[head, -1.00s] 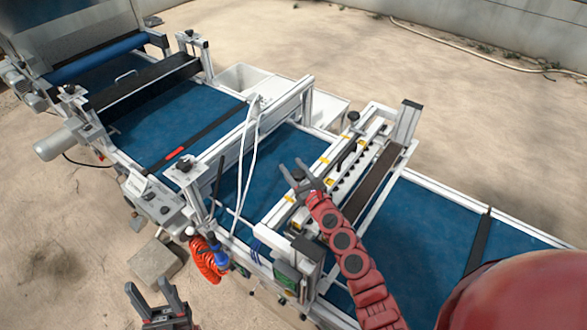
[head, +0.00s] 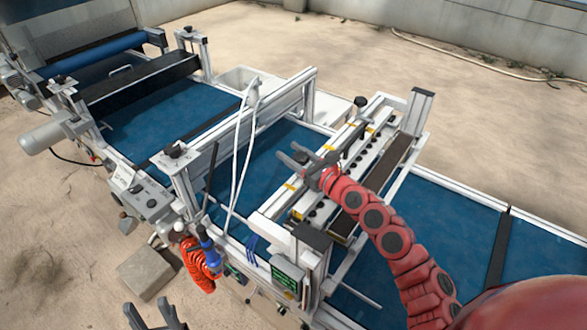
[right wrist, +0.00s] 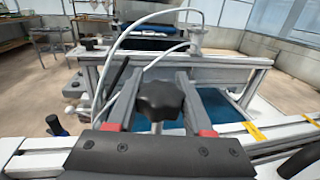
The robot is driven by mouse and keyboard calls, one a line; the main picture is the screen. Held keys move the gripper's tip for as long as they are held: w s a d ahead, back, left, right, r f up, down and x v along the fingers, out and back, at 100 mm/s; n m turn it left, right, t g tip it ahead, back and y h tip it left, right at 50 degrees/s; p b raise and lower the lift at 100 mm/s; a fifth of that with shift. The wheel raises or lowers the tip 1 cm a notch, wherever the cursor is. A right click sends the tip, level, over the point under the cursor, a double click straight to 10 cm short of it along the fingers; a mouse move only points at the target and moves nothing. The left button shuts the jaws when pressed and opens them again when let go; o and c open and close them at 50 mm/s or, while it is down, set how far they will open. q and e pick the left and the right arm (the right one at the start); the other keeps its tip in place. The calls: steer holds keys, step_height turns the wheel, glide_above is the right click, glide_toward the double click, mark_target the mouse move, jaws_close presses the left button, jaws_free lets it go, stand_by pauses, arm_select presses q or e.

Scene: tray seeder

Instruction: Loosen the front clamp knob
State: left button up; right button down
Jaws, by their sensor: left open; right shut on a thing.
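The front clamp knob (right wrist: 160,99) is black and star-shaped, on a pale stem, in the right wrist view. My right gripper (right wrist: 159,82) has one finger on each side of it and is shut on it. In the head view my right gripper (head: 290,153) is over the near part of the seeder's white cross frame, and the knob cannot be made out there. My left gripper (head: 156,316) is open and empty at the bottom edge of the head view, in front of the machine, partly cut off.
Another black knob (head: 360,102) stands at the far end of the cross frame. A white crossbeam (head: 225,125) with pale looping cables (head: 240,150) lies left of my right gripper. The blue belt (head: 440,215) is bare at right.

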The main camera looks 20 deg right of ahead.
steer(key=shift+s+a+n+g+y+b, duration=0.35)
steer(key=shift+n+g+y+b, duration=1.7)
steer(key=shift+b, duration=1.55)
steer(key=shift+s+a+n+g+y+b, duration=0.15)
steer(key=shift+s+n+g+y+b, duration=0.3)
steer(key=shift+n+g+y+b, duration=1.85)
steer(key=shift+s+a+n+g+y+b, duration=0.35)
steer(key=shift+n+g+b, duration=0.9)
steer(key=shift+g+b, duration=2.55)
steer(key=shift+s+n+t+b, duration=0.15)
steer(key=shift+n+t+b, duration=0.35)
steer(key=shift+b, duration=0.9)
steer(key=shift+c, duration=1.5)
jaws_free()
